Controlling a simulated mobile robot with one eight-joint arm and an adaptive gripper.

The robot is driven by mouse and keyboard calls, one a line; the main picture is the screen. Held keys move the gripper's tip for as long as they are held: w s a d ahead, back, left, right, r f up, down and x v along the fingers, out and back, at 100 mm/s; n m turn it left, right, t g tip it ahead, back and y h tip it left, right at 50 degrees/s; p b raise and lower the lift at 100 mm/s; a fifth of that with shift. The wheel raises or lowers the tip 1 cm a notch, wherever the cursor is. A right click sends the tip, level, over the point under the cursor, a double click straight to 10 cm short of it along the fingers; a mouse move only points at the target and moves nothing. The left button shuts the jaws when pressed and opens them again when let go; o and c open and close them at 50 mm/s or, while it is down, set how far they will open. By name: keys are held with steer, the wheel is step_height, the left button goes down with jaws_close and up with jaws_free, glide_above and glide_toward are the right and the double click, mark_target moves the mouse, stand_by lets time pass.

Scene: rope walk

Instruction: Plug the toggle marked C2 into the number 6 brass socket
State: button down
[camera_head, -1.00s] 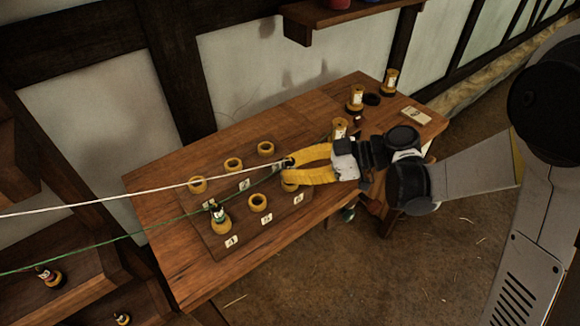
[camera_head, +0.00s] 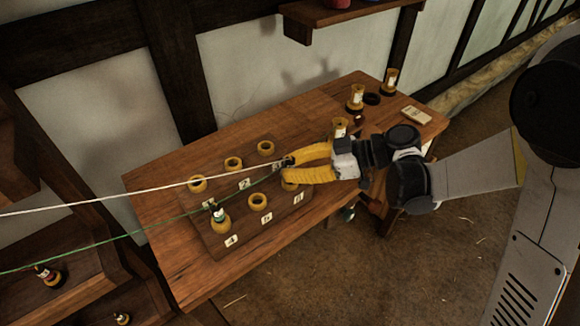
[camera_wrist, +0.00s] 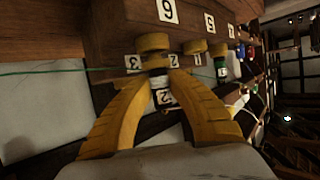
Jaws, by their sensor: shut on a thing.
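My gripper (camera_head: 286,170) is shut on a small toggle (camera_wrist: 163,97) with a white tag; a 2 shows on it, the rest is unclear. In the head view only the toggle's dark end shows at the fingertips, with a white cord running left. The number 6 brass socket (camera_head: 290,185) is at the board's right front, partly hidden by my lower finger. In the wrist view its brass ring (camera_wrist: 152,42) shows near the 6 label (camera_wrist: 168,10), just beyond the fingertips. The toggle looks apart from the socket, but I cannot tell the exact gap.
The wooden board (camera_head: 238,218) holds several brass sockets. A toggle (camera_head: 218,212) stands at socket 4, with a green cord (camera_head: 110,243) passing it. Socket 5 (camera_head: 257,201) is empty. The table's left end is clear.

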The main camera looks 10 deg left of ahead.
steer(key=shift+f+b, duration=0.65)
steer(key=shift+b, duration=0.05)
stand_by(0.4)
steer(key=c, duration=1.6)
jaws_free()
steer(key=p+v, duration=0.2)
steer(key=v, duration=0.9)
steer(key=shift+r+p, duration=0.1)
steer(key=shift+p, duration=0.2)
